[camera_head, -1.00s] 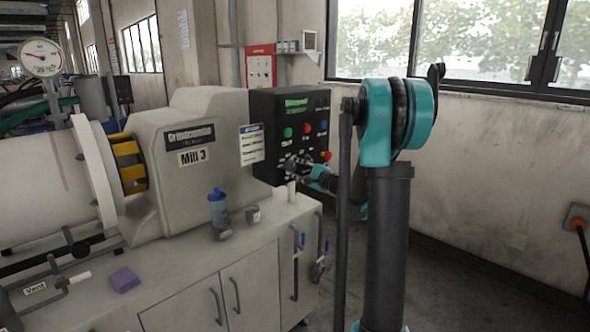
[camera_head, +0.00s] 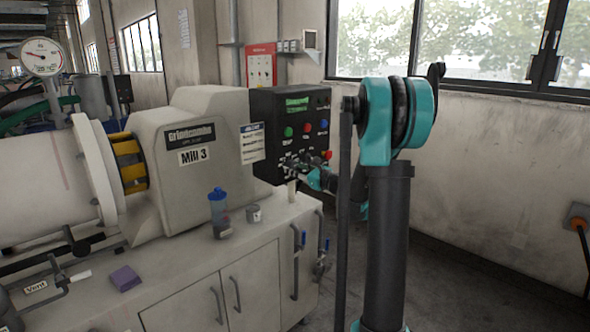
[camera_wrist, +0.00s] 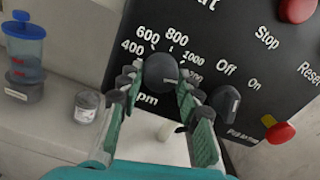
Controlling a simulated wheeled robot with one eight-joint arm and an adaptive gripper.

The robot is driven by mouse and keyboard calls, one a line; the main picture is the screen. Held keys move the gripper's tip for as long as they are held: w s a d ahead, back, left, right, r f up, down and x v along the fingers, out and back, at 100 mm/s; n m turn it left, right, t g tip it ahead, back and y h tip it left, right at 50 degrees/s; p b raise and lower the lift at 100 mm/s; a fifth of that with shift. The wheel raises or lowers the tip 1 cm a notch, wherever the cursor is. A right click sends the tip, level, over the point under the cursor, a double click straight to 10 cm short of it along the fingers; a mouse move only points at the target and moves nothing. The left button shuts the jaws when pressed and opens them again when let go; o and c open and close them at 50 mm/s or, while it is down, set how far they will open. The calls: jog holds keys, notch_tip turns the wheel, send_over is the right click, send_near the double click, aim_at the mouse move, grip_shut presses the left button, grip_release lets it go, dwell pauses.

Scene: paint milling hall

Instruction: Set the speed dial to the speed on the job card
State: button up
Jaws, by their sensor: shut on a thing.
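The speed dial (camera_wrist: 161,70) is a dark round knob on the black control panel (camera_wrist: 235,45). Labels 400, 600, 800 and 1000 curve around it, with a further number partly hidden by a finger and "rpm" partly covered below. My gripper (camera_wrist: 160,82) is shut on the dial, one finger on each side. Which number the dial points to cannot be told. In the head view my gripper (camera_head: 300,170) is small at the panel's lower part. A white card with a blue header (camera_head: 252,142) hangs on the mill housing; its text is too small to read.
An Off/On switch (camera_wrist: 226,101) sits close to my right finger, with a red button (camera_wrist: 280,132) beyond. A blue-capped bottle (camera_head: 218,211) and a small tin (camera_head: 254,213) stand on the cabinet top. A purple block (camera_head: 125,278) lies farther left.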

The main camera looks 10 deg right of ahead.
jog(key=shift+s+m, duration=0.1)
jog(key=shift+m, duration=1.2)
jog(key=o, duration=1.2)
jog(key=v, duration=1.2)
